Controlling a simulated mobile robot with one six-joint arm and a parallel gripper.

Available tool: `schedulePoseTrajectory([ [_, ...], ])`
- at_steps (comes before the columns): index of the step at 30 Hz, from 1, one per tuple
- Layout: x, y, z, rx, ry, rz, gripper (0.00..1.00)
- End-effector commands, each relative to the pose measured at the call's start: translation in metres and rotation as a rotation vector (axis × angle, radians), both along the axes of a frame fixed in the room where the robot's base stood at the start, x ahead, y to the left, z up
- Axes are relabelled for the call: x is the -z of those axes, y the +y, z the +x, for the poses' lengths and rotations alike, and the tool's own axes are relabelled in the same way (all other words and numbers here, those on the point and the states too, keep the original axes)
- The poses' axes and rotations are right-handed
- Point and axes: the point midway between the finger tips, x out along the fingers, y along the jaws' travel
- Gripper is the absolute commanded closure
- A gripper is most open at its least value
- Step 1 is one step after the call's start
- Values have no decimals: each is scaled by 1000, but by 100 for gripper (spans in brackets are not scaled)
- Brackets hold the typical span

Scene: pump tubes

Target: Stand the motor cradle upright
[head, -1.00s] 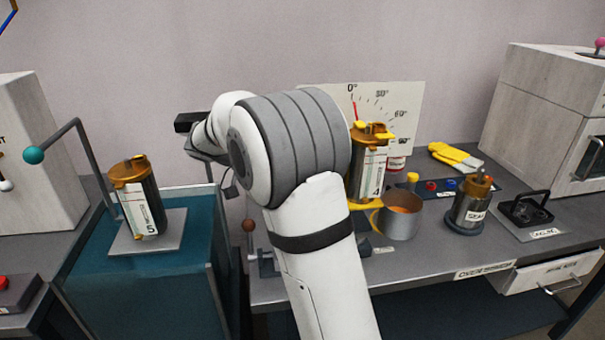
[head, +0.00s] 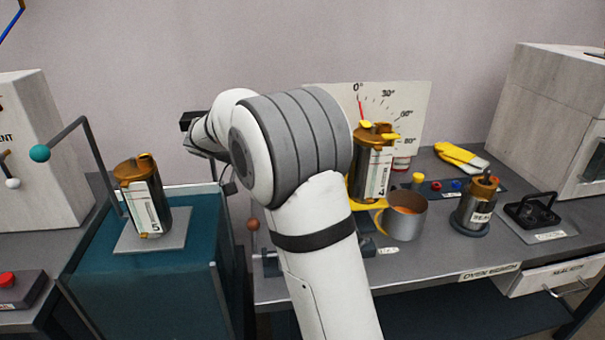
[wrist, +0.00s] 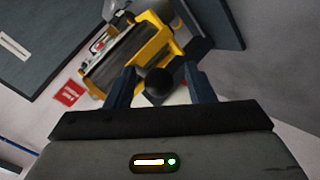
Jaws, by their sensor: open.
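The yellow motor cradle (head: 364,203) stands on the bench behind my arm and holds a dark tube with a white label marked 4 (head: 373,175). It looks nearly upright, and the red mark on the dial board (head: 425,110) is near 0°. My arm hides its left side. In the wrist view the yellow cradle (wrist: 157,42) and its tube show beyond my gripper (wrist: 160,74). A dark round knob (wrist: 159,86) appears between the open fingers, apart from both. Whether it touches anything is unclear. My gripper is hidden in the head view.
A tube marked 5 (head: 140,195) stands on a plate over a teal cabinet (head: 140,275) at left. Right of the cradle are a metal cup (head: 405,220), a small motor (head: 476,205), yellow gloves (head: 460,157) and a black-handled fixture (head: 531,212). A drawer (head: 550,272) is below.

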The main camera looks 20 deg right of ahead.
Motion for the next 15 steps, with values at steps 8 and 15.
schedulePoseTrajectory([
  [8, -24, 42, 7, -3, -1, 1, 51],
  [15, -31, 54, 9, 1, 0, 1, 51],
])
